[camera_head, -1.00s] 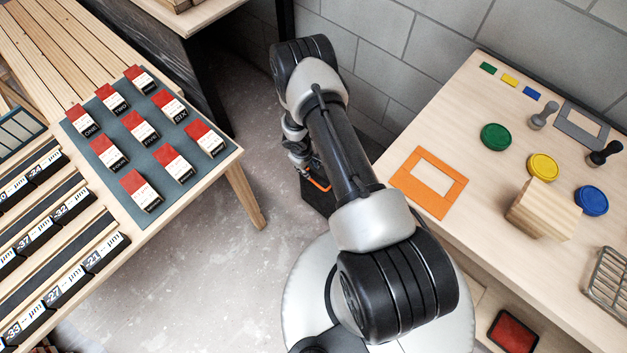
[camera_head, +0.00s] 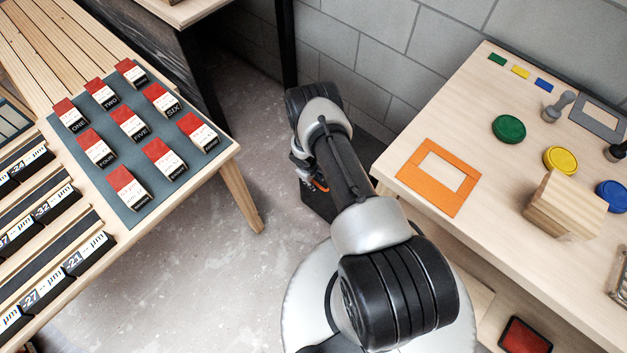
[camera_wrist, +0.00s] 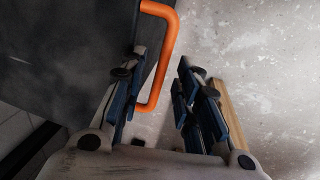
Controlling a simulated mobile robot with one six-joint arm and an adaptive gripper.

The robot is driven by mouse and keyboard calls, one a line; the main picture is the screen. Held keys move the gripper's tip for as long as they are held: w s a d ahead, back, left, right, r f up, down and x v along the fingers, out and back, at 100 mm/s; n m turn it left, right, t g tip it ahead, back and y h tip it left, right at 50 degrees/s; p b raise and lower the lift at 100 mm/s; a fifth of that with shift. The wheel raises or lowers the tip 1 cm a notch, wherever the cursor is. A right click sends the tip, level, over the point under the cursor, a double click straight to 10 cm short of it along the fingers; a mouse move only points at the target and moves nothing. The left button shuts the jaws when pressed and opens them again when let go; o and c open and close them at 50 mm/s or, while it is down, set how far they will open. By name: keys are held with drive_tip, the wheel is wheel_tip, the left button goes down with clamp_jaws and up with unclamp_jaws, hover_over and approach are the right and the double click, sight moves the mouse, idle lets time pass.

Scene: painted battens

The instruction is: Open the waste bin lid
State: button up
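The waste bin (camera_head: 317,203) is dark and stands on the floor beyond my base, mostly hidden behind my arm. In the wrist view its dark surface (camera_wrist: 65,55) fills the upper left. An orange loop handle (camera_wrist: 168,60) sticks out from its edge. A bit of the handle also shows in the head view (camera_head: 321,187). My gripper (camera_wrist: 160,72) is open, and the handle runs between its two fingers in the picture, nearer the left one. I cannot tell whether a finger touches it. No gap at the lid shows.
A slatted table (camera_head: 232,160) with red-and-white blocks stands at the left. A wooden bench (camera_head: 480,240) with an orange frame (camera_head: 438,177), coloured discs and a wood block stands at the right. A grey block wall (camera_head: 365,60) is behind. Bare floor (camera_head: 190,260) lies between.

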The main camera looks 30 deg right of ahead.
drive_tip(key=shift+c, duration=0.4)
clamp_jaws()
idle(0.4)
